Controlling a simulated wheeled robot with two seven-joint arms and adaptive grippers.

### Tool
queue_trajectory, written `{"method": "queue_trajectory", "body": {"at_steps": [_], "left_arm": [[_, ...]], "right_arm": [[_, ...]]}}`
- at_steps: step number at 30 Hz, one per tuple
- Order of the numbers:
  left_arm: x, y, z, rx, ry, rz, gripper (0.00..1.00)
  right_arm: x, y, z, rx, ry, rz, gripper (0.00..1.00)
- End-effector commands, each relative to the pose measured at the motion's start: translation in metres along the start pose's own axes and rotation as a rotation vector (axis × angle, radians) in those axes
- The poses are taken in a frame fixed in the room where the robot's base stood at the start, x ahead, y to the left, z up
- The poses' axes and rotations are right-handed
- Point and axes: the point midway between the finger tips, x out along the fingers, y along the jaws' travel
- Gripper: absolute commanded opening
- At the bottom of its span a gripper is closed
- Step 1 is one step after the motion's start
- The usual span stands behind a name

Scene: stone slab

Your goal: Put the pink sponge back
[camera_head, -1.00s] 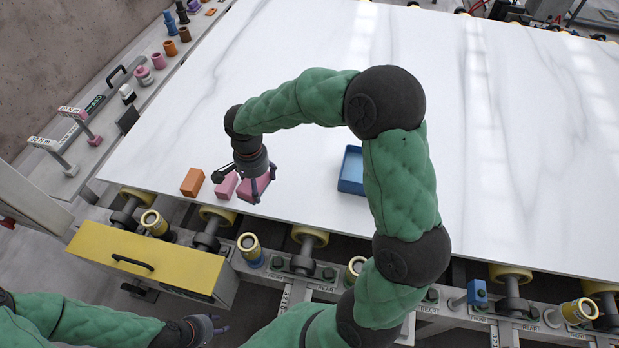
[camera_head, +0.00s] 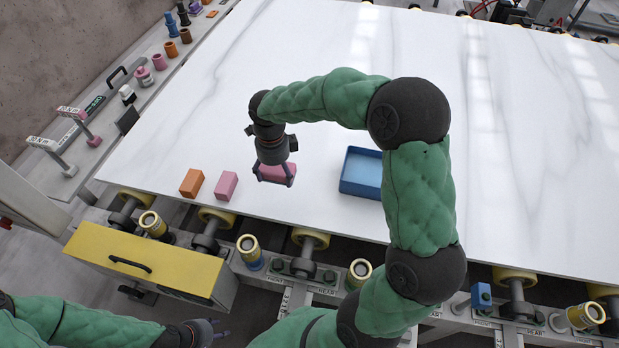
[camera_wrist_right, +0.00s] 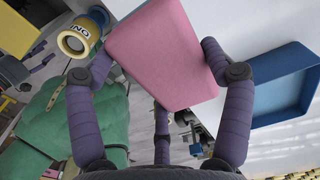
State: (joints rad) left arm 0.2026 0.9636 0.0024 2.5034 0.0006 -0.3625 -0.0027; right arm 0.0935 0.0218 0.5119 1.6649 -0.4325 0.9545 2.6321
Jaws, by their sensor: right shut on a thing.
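My right gripper (camera_head: 275,178) is shut on a pink sponge (camera_head: 278,171) and holds it over the white slab, left of the blue tray. In the right wrist view the pink sponge (camera_wrist_right: 162,58) sits between the purple fingers. The blue tray (camera_head: 346,186) lies on the slab and looks empty; it also shows at the right of the right wrist view (camera_wrist_right: 262,113). A second pink block (camera_head: 226,186) lies on the slab, beside an orange block (camera_head: 192,182). My left gripper (camera_head: 219,329) is at the bottom left, off the slab, its fingers small and partly unclear.
The white marble slab (camera_head: 470,170) is mostly clear. Yellow rollers and a yellow drawer (camera_head: 140,262) run along its near edge. A ledge on the left holds bottles, cups and clamps. My green right arm covers part of the slab right of the tray.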

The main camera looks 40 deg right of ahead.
Motion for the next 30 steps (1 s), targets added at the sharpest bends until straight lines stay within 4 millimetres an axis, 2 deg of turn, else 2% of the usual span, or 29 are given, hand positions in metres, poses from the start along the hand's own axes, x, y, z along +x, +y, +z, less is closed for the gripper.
{"method": "queue_trajectory", "body": {"at_steps": [1,9,15,26,30], "left_arm": [[0.005,-0.002,0.0,0.0,0.0,0.0,0.4],[0.018,-0.006,-0.001,0.0,0.0,0.0,0.4],[0.029,-0.01,-0.001,0.0,0.0,0.0,0.4],[0.035,-0.013,-0.001,0.0,0.0,0.0,0.4],[0.045,-0.016,-0.002,0.0,0.0,0.0,0.4]], "right_arm": [[0.008,-0.009,-0.007,0.006,0.002,0.001,0.45],[0.034,-0.055,-0.042,0.003,0.001,0.001,0.45],[0.067,-0.076,-0.058,0.0,0.002,0.002,0.45],[0.088,-0.092,-0.07,-0.003,0.0,0.0,0.45],[0.108,-0.094,-0.072,-0.004,0.002,0.002,0.45]]}}
